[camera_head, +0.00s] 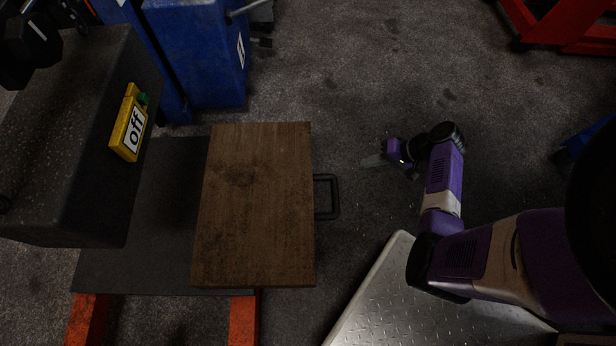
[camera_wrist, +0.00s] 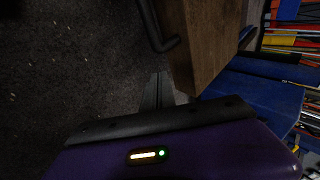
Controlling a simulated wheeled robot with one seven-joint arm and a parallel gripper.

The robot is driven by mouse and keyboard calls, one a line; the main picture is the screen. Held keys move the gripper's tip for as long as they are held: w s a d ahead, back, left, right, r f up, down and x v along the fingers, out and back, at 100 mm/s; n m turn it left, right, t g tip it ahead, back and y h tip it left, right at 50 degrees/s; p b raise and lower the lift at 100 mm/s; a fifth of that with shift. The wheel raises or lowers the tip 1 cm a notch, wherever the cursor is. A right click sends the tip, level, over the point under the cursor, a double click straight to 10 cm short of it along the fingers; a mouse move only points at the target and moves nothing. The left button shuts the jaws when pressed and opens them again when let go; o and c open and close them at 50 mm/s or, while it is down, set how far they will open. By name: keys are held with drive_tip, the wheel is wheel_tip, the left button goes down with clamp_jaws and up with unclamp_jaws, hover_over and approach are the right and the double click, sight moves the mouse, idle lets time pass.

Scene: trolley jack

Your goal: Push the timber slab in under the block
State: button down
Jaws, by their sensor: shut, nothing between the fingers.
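The timber slab (camera_head: 255,205) is a brown wooden board with a dark loop handle (camera_head: 328,196) on its right side. It lies on a dark flat plate (camera_head: 150,265). The block (camera_head: 75,150) is a large dark grey box at the left, above the plate's left part, with a yellow "off" tag (camera_head: 129,122) on it. My gripper (camera_head: 372,161) is shut and empty, to the right of the slab and handle, apart from both. In the wrist view the shut fingers (camera_wrist: 158,90) point toward the slab (camera_wrist: 212,40), with the handle (camera_wrist: 158,25) at the top.
Orange-red supports (camera_head: 243,318) show under the plate's front edge. A blue machine (camera_head: 200,50) stands behind the slab. A silver tread plate (camera_head: 385,305) lies at the front right. A red frame (camera_head: 560,30) is at the far right. Open floor (camera_head: 350,90) lies behind my gripper.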

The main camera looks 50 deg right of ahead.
drive_tip(key=a+n+y, duration=0.1)
drive_tip(key=a+y, duration=0.2)
drive_tip(key=a, duration=0.3)
drive_tip(key=b+x, duration=0.1)
drive_tip(key=x, duration=0.2)
drive_tip(key=b+x, duration=0.1)
drive_tip(key=x, duration=0.2)
drive_tip(key=b+x, duration=0.1)
drive_tip(key=x, duration=0.1)
drive_tip(key=shift+a+f+b, duration=0.15)
drive_tip(key=shift+f+b, duration=0.15)
drive_tip(key=shift+f, duration=0.25)
drive_tip(key=shift+w+a+b, duration=0.15)
drive_tip(key=shift+w+a, duration=0.5)
drive_tip(key=shift+w, duration=0.2)
drive_tip(key=shift+w+a+b, duration=0.15)
drive_tip(key=shift+w+a, duration=0.5)
drive_tip(key=shift+w, duration=0.2)
drive_tip(key=b, duration=0.2)
approach(221, 191)
drive_tip(key=x, duration=0.7)
drive_tip(key=shift+w+a+f, duration=0.15)
drive_tip(key=shift+w, duration=0.05)
